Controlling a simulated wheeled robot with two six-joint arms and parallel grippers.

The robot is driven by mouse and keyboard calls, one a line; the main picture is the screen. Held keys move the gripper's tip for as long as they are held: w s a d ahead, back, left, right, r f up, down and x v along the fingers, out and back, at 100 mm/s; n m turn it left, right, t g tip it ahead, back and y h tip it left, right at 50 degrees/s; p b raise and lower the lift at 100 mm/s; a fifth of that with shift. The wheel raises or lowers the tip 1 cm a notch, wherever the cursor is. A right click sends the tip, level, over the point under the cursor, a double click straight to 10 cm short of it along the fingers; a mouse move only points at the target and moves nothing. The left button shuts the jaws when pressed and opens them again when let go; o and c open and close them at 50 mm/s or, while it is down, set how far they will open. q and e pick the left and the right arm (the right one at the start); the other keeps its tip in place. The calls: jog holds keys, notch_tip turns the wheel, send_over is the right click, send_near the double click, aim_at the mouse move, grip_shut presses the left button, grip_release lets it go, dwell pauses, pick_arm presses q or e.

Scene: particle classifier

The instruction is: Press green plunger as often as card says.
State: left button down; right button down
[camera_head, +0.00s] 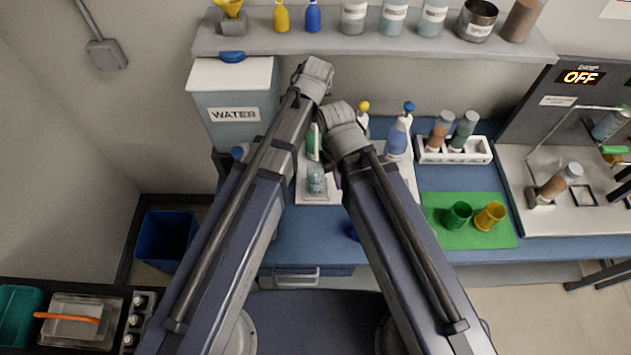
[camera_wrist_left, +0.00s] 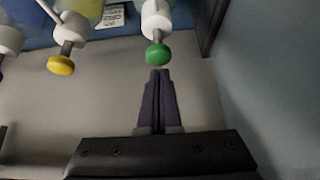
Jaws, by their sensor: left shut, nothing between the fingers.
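The green plunger (camera_wrist_left: 158,54) is a round green knob on a short stem from a white-collared bottle in the left wrist view. My left gripper (camera_wrist_left: 160,72) is shut and empty, its tips just short of the knob in the picture; I cannot tell whether they touch. Part of the green dispenser (camera_head: 313,142) shows between my arms in the head view. A small white printed card or label (camera_wrist_left: 113,15) lies by the bottles, too small to read. My arms hide both grippers in the head view.
A yellow plunger (camera_wrist_left: 60,65) stands beside the green one. In the head view a blue-topped bottle (camera_head: 397,140), a white tube rack (camera_head: 478,151), a green mat (camera_head: 445,232) with two cups, and a water tank (camera_head: 234,115) surround the spot. A shelf (camera_head: 550,52) runs above.

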pick_arm(q)
jog(key=shift+f+b, duration=1.45)
jog(key=shift+f, duration=0.15)
jog(key=shift+r, duration=0.1)
jog(key=shift+r+p, duration=1.8)
jog(key=shift+p, duration=0.05)
jog(key=shift+f, duration=0.2)
jog(key=shift+f+b, duration=1.65)
jog(key=shift+b, duration=0.15)
jog(key=shift+r+p, duration=1.8)
